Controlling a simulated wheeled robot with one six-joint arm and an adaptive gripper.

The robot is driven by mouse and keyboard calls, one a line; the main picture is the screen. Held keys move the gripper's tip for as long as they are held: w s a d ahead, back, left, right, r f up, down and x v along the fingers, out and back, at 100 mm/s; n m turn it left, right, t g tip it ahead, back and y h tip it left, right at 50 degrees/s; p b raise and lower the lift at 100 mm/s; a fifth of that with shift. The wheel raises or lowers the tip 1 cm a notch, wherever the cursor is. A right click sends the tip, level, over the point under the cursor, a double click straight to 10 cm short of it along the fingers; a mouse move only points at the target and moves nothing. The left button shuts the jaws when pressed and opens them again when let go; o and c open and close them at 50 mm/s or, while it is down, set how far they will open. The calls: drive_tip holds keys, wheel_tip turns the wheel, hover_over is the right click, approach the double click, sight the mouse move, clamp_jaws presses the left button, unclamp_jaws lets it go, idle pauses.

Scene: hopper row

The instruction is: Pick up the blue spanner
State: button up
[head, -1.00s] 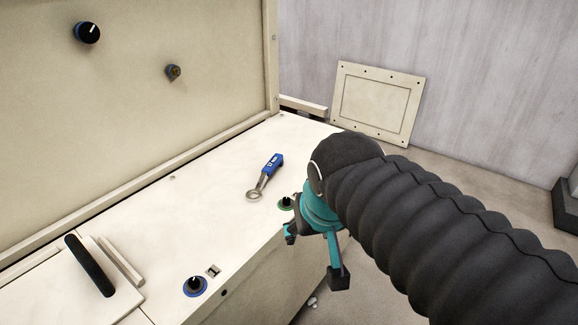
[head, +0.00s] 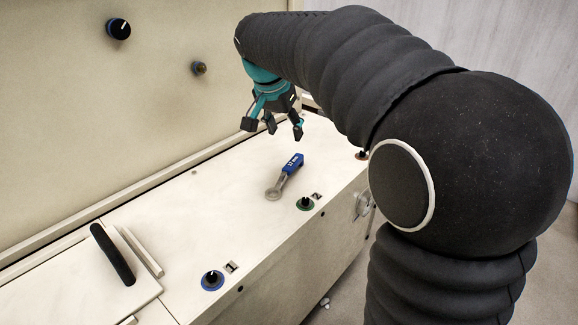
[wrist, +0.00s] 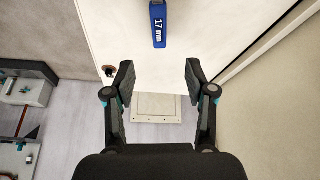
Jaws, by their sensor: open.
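The blue spanner (head: 286,176) lies flat on the cream bench top, with its blue handle pointing to the back right and its grey ring end to the front left. In the wrist view its blue handle (wrist: 158,24), marked "17 mm", shows at the top edge; the ring end is out of that view. My gripper (head: 273,128) is open and empty above the bench, up and a little left of the spanner in the head view. In the wrist view the open fingers (wrist: 160,80) stand apart, with the handle beyond them, in line with the gap.
The upright panel (head: 60,120) behind the bench carries a black knob (head: 118,29) and a small brown knob (head: 199,68). A black handle (head: 112,254) is at the left.

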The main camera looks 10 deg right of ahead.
sight(292, 162)
drive_tip(key=x, duration=0.7)
drive_tip(key=shift+f, duration=0.2)
drive_tip(key=shift+s+a+f+x, duration=0.1)
drive_tip(key=shift+s+x, duration=0.05)
drive_tip(key=shift+x, duration=0.7)
drive_tip(key=shift+s+a+f+x, duration=0.1)
drive_tip(key=shift+x, duration=0.8)
drive_tip(key=shift+s+a+x, duration=0.1)
drive_tip(key=shift+s+x, duration=0.05)
drive_tip(key=shift+x, duration=0.7)
clamp_jaws()
